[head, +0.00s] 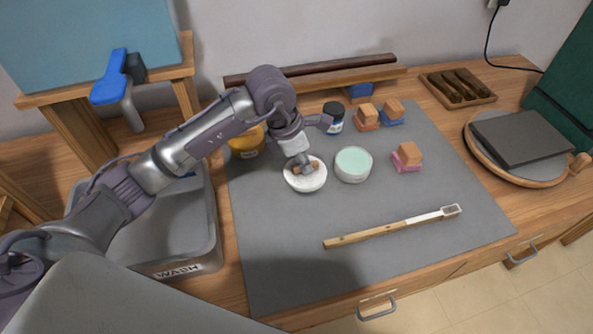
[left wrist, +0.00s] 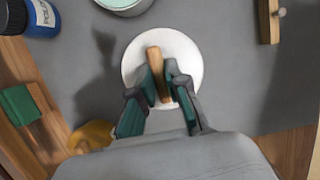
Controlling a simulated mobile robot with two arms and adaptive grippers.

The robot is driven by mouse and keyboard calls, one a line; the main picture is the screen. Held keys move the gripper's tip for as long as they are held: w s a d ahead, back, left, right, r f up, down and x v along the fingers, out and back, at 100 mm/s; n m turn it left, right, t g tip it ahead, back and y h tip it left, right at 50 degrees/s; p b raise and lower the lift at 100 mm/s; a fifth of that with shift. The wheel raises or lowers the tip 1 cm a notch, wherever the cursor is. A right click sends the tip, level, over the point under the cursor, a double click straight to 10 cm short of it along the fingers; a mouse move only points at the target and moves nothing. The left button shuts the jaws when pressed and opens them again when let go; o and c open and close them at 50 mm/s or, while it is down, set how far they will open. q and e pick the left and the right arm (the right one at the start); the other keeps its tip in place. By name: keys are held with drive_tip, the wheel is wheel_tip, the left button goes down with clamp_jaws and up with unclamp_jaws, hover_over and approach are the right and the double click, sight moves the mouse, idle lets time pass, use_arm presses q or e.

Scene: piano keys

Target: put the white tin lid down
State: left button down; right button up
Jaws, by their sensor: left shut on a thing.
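The white tin lid (head: 305,180) is a round white disc with a wooden bar handle across its top. In the head view it is over the grey mat (head: 280,235), left of a round tin with pale green contents (head: 353,164). My left gripper (head: 301,165) is above the lid and shut on its wooden handle. The left wrist view shows the two fingers (left wrist: 164,88) on either side of the handle, with the white lid (left wrist: 190,50) beneath. I cannot tell whether the lid touches the mat. My right gripper is not in view.
A dark blue jar (head: 333,117), a yellow jar (head: 246,142) and wood-topped blocks (head: 407,157) stand near the lid. A long wooden-handled brush (head: 390,227) lies in front. A metal wash basin (head: 200,225) is at left. The mat's front left is clear.

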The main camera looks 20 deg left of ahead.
sight(298, 176)
use_arm(q)
drive_tip(key=shift+s+a+f, duration=0.1)
drive_tip(key=shift+a+f, duration=0.2)
drive_tip(key=shift+a, duration=0.2)
drive_tip(key=shift+a+f, duration=0.1)
drive_tip(key=shift+a, duration=0.05)
drive_tip(key=shift+f, duration=0.3)
wheel_tip(298, 176, down, 3)
drive_tip(key=shift+f+p, duration=0.15)
drive_tip(key=shift+p, duration=0.3)
drive_tip(key=shift+f, duration=0.1)
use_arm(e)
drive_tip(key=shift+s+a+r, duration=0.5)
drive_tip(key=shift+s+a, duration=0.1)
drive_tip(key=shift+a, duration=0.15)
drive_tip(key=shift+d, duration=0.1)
use_arm(q)
drive_tip(key=shift+f, duration=0.15)
drive_tip(key=c, duration=1.2)
unclamp_jaws()
drive_tip(key=shift+o, duration=0.2)
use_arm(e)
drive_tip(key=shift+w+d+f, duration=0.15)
